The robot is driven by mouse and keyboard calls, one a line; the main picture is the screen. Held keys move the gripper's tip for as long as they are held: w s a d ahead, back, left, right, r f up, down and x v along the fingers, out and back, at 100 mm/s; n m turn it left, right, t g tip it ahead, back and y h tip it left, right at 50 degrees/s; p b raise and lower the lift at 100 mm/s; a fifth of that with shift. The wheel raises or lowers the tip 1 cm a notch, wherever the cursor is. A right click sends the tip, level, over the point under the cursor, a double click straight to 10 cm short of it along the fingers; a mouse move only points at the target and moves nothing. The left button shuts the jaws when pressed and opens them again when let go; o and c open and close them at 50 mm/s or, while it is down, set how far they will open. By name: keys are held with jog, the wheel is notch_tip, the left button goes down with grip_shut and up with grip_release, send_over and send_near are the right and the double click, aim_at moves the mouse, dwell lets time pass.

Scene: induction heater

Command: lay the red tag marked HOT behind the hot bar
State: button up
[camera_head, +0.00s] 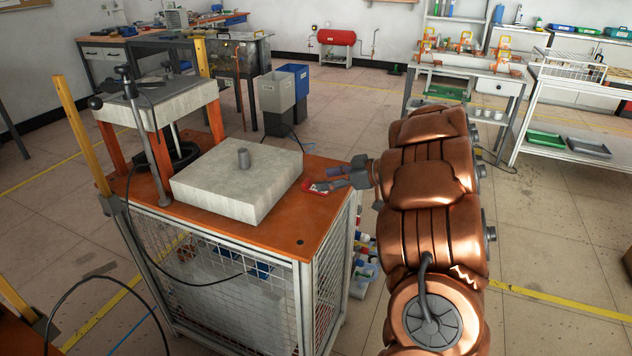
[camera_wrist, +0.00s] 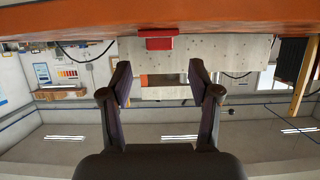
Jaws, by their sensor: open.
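In the upside-down wrist view the tag (camera_wrist: 158,38) sits ahead, centred between the spread fingers (camera_wrist: 160,85), against the block (camera_wrist: 220,50), and not between the fingertips.
A press-like stand (camera_head: 160,103) with orange legs and a metal post takes up the bench's left rear. A yellow post (camera_head: 80,135) rises at its left. Bare orange surface (camera_head: 270,247) runs along the front. Grey and blue bins (camera_head: 277,92) stand behind.

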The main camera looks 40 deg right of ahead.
jog(key=v, duration=0.6)
jog(key=shift+s+d, duration=0.15)
jog(key=shift+s, duration=0.1)
jog(key=w+d+r+m+t+h, duration=0.1)
jog(key=w+d+r+m+h, duration=0.1)
jog(key=w+r+h, duration=0.3)
jog(key=w+d+r+m+t+h, duration=0.1)
jog(key=w+d+r+m+h, duration=0.15)
jog(key=r+h, duration=0.55)
jog(key=s+a+f+g+y, duration=0.2)
jog(key=s+a+f+g, duration=0.3)
jog(key=s+a, duration=0.7)
jog(key=s+a+f+m+g+y, duration=0.1)
jog(key=s+a+f+g, duration=0.4)
jog(key=s+a, duration=0.7)
jog(key=s+a+f+g+y, duration=0.3)
jog(key=s+a+f+g, duration=0.2)
jog(key=s+a, duration=0.8)
notch_tip(320, 180, down, 3)
jog(key=shift+s+r+m+g, duration=0.1)
jog(key=shift+s+m+g, duration=0.3)
jog(key=shift+s, duration=0.35)
